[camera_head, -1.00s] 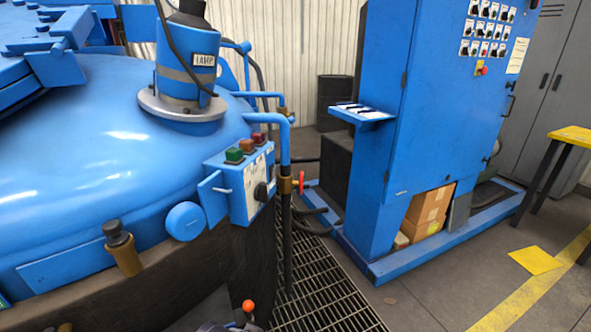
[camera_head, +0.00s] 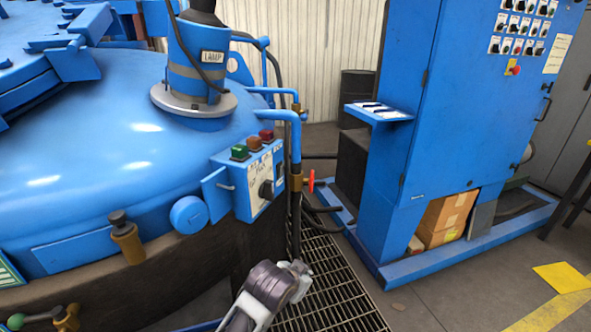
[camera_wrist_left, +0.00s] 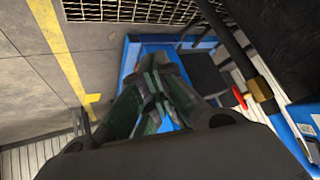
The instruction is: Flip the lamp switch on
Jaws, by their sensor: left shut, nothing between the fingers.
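A blue control box (camera_head: 240,192) is fixed to the side of the big blue furnace lid. A black rotary knob (camera_head: 266,190) sits on its front, with green, orange and red buttons (camera_head: 252,143) on top. A lamp housing labelled LAMP (camera_head: 213,58) stands on the lid. My left gripper (camera_head: 296,278) is low in the head view, below the box and apart from the knob. In the left wrist view its fingers (camera_wrist_left: 155,88) are together and empty. The box's edge (camera_wrist_left: 304,118) shows at the right there. My right gripper is not visible.
Blue pipes and a red valve handle (camera_head: 311,181) stand just right of the box. A floor grating (camera_head: 325,285) lies below. A tall blue cabinet (camera_head: 455,110) stands to the right. A brass fitting (camera_head: 126,238) sticks out at the lid's rim.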

